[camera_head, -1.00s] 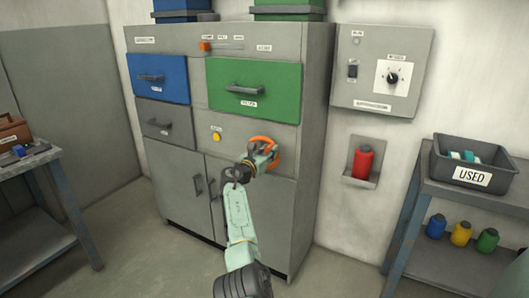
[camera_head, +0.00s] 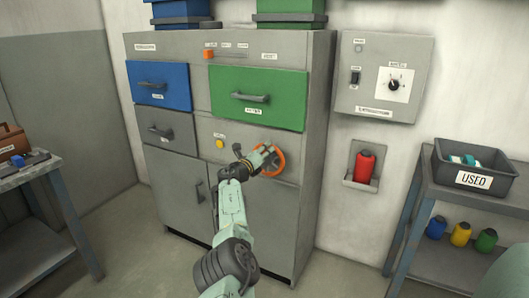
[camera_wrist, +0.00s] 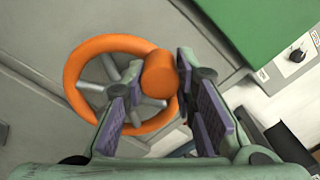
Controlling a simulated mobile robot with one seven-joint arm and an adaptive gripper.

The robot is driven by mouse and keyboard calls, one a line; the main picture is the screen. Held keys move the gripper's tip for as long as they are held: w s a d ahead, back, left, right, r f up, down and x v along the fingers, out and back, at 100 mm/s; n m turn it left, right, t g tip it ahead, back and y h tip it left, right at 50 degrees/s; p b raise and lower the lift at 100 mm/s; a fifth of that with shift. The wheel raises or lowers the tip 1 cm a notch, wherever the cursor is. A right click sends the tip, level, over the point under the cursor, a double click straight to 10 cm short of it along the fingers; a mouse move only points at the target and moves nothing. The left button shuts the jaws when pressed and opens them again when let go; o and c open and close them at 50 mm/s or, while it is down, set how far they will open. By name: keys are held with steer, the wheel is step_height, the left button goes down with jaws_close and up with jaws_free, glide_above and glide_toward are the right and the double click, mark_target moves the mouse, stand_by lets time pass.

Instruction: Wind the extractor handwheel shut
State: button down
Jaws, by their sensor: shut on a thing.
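The extractor handwheel (camera_head: 281,166) is an orange ring on the grey cabinet front, below the green drawer. In the wrist view its orange rim (camera_wrist: 78,72) and grey spokes show, with an orange knob (camera_wrist: 158,75) standing out from the rim. My gripper (camera_head: 263,155) is at the wheel's upper left in the head view and hides part of the rim. In the wrist view my gripper (camera_wrist: 160,90) has one finger on each side of the knob and is shut on it.
The green drawer (camera_head: 285,98) and its handle are just above the wheel. A yellow button (camera_head: 219,143) is to the left. A red canister (camera_head: 364,165) sits in a wall holder to the right. The control box (camera_head: 375,105) hangs above it.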

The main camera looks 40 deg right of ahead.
steer(key=shift+w+a+r+n, duration=0.1)
steer(key=shift+w+r+n, duration=0.1)
steer(key=shift+n, duration=0.2)
steer(key=shift+w, duration=0.15)
stand_by(0.4)
steer(key=c, duration=1.7)
jaws_free()
steer(key=shift+f, duration=0.1)
steer(key=o, duration=0.4)
steer(key=shift+f, duration=0.1)
